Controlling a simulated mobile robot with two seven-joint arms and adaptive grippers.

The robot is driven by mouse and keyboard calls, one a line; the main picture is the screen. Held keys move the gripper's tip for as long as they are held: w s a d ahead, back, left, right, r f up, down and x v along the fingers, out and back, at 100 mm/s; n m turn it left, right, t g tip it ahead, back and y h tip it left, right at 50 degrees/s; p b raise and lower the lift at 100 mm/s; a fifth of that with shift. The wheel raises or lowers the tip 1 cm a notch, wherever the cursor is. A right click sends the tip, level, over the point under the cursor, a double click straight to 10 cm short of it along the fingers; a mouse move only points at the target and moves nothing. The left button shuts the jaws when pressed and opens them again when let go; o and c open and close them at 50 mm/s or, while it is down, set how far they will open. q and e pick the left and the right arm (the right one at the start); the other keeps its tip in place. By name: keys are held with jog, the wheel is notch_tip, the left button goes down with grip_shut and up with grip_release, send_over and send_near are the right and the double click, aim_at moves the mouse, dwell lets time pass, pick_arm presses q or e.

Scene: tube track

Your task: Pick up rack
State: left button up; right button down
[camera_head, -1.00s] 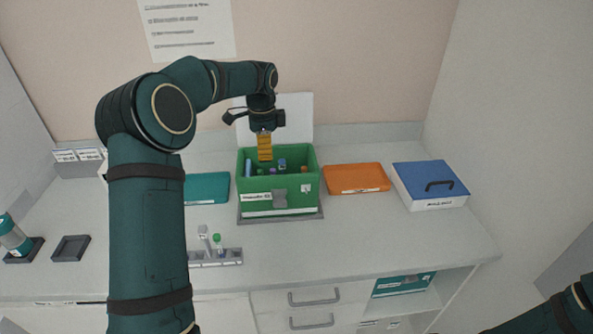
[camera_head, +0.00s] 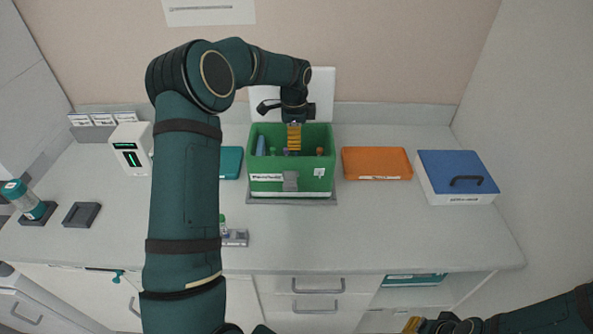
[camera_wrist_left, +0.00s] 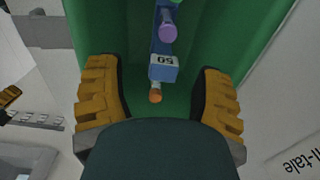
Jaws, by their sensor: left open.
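The green box (camera_head: 265,182) stands on the counter with several tubes or caps showing inside. My left gripper (camera_head: 294,148) reaches down into its opening, with yellow fingers open and apart. In the left wrist view, a narrow blue piece, perhaps a rack (camera_wrist_left: 163,68), lies between the open fingers (camera_wrist_left: 160,112). It has a white label reading "50", a purple cap above it and an orange tip below. I see no finger touching it. A small grey rack (camera_head: 236,238) stands on the counter, partly hidden by my left arm. My right gripper (camera_head: 413,324) is only partly visible at the bottom edge.
An orange tray (camera_head: 377,162) and a white box with blue lid (camera_head: 458,172) stand right of the green box. A teal tray (camera_head: 231,162) is left, partly behind my arm. A white device (camera_head: 132,148) and a dark square holder (camera_head: 82,215) are farther left. The front counter is mostly clear.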

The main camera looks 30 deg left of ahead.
pick_arm(q)
jog(key=shift+w+f, duration=0.2)
jog(key=shift+f, duration=1.15)
jog(key=shift+w+f, duration=0.15)
jog(key=shift+f, duration=1.15)
grip_shut()
